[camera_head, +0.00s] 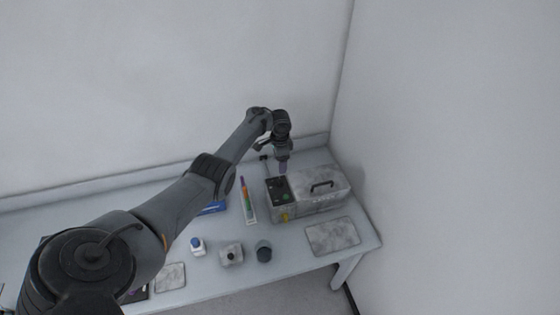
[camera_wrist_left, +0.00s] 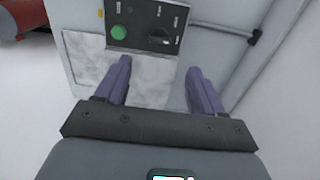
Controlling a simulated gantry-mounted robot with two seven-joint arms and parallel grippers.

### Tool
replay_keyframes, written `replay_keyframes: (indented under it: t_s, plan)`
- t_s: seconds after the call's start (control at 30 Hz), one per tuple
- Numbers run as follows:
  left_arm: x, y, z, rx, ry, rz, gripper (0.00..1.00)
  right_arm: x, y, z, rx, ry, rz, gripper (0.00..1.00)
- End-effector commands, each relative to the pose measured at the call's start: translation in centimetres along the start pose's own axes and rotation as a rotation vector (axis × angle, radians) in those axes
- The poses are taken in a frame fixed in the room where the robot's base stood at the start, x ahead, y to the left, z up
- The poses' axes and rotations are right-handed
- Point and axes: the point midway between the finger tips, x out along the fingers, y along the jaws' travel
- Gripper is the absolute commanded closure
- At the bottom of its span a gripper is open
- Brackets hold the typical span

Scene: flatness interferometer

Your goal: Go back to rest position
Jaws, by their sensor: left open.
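My left arm reaches in from the left in the head view. Its gripper (camera_head: 283,167) hangs above the dark control panel end of the grey interferometer box (camera_head: 322,186). In the left wrist view my left gripper (camera_wrist_left: 162,80) shows two purple fingers spread apart with nothing between them. Beyond the fingers are the dark control panel (camera_wrist_left: 150,25) with a green button (camera_wrist_left: 118,32) and a pale marbled surface of the box. I cannot tell in the head view whether the fingertips touch the box. My right gripper is not in view.
The light table (camera_head: 290,255) stands against the back wall. A marbled plate (camera_head: 332,237) lies at the right front. A dark round container (camera_head: 264,251), a small block (camera_head: 231,254), a blue-capped bottle (camera_head: 197,246) and a coloured strip (camera_head: 247,202) are on the table. A side wall bounds the right.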

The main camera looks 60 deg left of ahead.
Motion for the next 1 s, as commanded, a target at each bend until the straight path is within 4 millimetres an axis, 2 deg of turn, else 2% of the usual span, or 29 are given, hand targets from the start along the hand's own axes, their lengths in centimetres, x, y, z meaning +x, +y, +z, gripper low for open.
replay_keyframes:
  t_s: [0.37, 0.53, 0.63, 0.77, 0.87, 0.97, 1.0]
  plan:
    - [0.4, 0.1, 0.0, 0.002, -0.009, -0.014, 0.32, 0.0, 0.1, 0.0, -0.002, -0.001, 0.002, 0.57]
    - [2.0, 0.7, 0.2, 0.009, -0.046, -0.097, 0.32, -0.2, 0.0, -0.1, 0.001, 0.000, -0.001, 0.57]
    - [3.4, 2.1, 0.1, 0.020, -0.069, -0.174, 0.32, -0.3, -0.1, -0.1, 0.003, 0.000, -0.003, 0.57]
    - [5.4, 6.0, 0.1, 0.045, -0.075, -0.270, 0.32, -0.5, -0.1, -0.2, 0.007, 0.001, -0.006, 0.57]
    - [6.6, 10.5, 0.3, 0.067, -0.054, -0.321, 0.32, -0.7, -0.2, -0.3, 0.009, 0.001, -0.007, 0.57]
    - [7.2, 15.9, 0.9, 0.080, -0.014, -0.342, 0.32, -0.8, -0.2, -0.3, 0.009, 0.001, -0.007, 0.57]
    - [7.2, 18.2, 1.4, 0.083, 0.007, -0.343, 0.32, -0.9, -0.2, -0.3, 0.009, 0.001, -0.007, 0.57]
